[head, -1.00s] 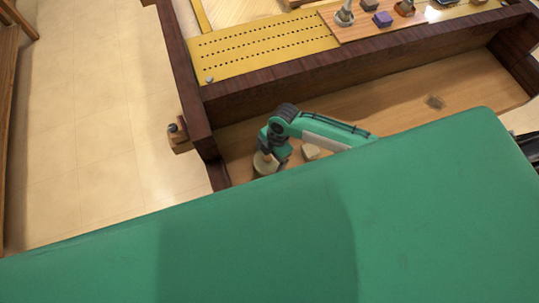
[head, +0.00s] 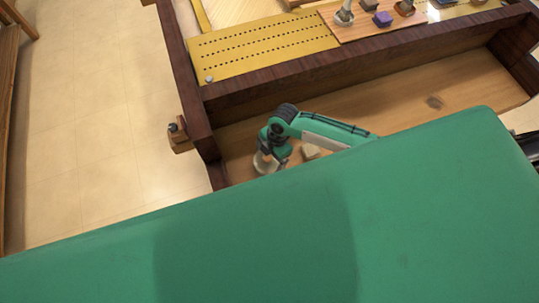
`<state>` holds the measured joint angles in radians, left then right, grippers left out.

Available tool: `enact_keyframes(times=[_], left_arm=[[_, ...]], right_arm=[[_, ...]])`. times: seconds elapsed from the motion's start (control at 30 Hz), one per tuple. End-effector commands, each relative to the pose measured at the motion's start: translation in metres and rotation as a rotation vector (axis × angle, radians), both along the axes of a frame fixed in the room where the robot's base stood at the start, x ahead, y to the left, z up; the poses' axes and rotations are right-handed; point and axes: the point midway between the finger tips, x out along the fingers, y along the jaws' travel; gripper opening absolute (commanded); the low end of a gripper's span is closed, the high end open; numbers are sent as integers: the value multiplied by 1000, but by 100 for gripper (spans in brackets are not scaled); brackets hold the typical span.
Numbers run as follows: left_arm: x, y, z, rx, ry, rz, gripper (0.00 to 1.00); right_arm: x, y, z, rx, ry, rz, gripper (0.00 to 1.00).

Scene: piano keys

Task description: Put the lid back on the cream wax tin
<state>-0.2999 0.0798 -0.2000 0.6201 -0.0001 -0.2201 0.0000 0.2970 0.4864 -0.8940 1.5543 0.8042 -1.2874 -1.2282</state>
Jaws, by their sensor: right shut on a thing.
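My right gripper (head: 267,156) is at the left end of the wooden key bed, pointing down. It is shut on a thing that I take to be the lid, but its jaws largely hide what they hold. A pale, round, cream thing (head: 264,166) shows just under the jaws; I cannot tell if it is the tin, the lid or both together. A second small cream-tan thing (head: 310,151) lies to the right of the gripper, partly behind my arm. My left gripper is not in view.
The wooden key bed (head: 390,108) is clear to the right, with a dark rail (head: 300,75) behind it. My green body hides the front.

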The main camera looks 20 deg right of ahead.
Motion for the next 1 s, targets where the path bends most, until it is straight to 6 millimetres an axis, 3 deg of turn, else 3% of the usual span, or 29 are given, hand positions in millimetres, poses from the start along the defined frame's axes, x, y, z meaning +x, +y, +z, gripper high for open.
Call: enact_keyframes(times=[0.4, 0.43, 0.5, 1.0], left_arm=[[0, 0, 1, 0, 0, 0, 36], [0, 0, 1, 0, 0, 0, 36], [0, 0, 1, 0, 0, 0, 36], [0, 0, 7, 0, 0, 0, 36]], right_arm=[[0, 0, 0, 0, 0, 0, 64], [0, 0, 0, 0, 0, 0, 91], [0, 0, 0, 0, 0, 0, 100], [0, 0, 6, 0, 0, 0, 100]])
